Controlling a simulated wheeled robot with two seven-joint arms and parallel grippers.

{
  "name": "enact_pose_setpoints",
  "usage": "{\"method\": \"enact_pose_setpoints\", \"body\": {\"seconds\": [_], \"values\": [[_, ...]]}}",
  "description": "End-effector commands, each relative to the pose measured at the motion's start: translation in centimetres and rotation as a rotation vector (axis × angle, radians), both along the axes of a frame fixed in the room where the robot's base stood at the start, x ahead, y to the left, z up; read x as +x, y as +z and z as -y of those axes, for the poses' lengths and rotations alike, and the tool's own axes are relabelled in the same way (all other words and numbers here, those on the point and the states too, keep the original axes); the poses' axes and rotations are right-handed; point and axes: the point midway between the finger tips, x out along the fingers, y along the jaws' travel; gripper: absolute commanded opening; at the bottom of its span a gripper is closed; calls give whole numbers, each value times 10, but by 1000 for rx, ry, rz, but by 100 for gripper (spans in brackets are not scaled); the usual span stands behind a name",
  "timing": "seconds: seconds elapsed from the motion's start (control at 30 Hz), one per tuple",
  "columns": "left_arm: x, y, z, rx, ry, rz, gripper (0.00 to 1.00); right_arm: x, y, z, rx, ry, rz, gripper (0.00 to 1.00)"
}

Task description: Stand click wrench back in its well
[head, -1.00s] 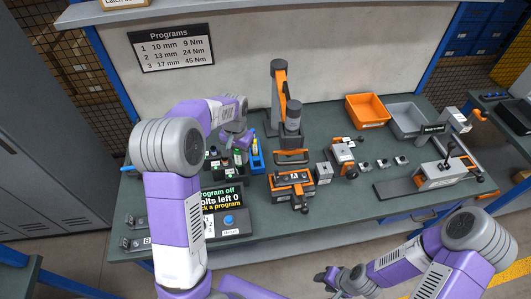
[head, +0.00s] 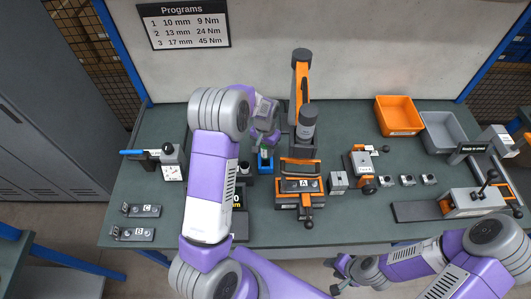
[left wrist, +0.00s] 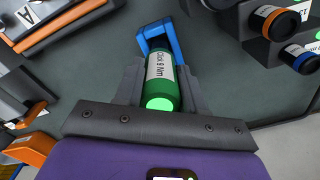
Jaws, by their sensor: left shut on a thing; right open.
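The click wrench (left wrist: 160,85) has a green handle labelled "Click 9 Nm" and a lit green end. In the left wrist view it is between the fingers of my left gripper (left wrist: 158,90), which is shut on it. A blue well (left wrist: 165,38) frames its far end; I cannot tell how deep the wrench sits in it. My right gripper (head: 340,275) is open and empty, low in front of the bench.
A dark rack (left wrist: 262,25) with orange-ringed and blue-ringed pieces stands close beside the well. An orange-and-grey fixture marked A (head: 300,187) and an orange-grey column (head: 302,90) stand right of it. Orange (head: 398,115) and grey (head: 442,132) bins are further right.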

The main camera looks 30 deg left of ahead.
Motion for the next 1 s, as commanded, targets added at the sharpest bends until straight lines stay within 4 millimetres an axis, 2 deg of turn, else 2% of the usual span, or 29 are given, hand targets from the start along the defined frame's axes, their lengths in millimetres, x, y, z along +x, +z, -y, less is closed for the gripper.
{"method": "enact_pose_setpoints", "body": {"seconds": [0.1,0.2,0.57,0.6,0.73,1.0], "values": [[-1,-19,0,-1,1,-4,8,0,-1,0,0,0,0,43],[0,-29,0,0,0,-1,8,0,-1,0,0,0,0,43],[0,-33,0,0,0,0,8,0,-5,0,0,0,0,43],[0,-33,0,0,0,-1,43,0,-4,0,0,0,0,43],[0,-32,0,0,0,-2,63,0,-4,0,0,0,0,43],[0,-32,0,0,0,-2,64,0,-4,0,0,0,0,43]]}}
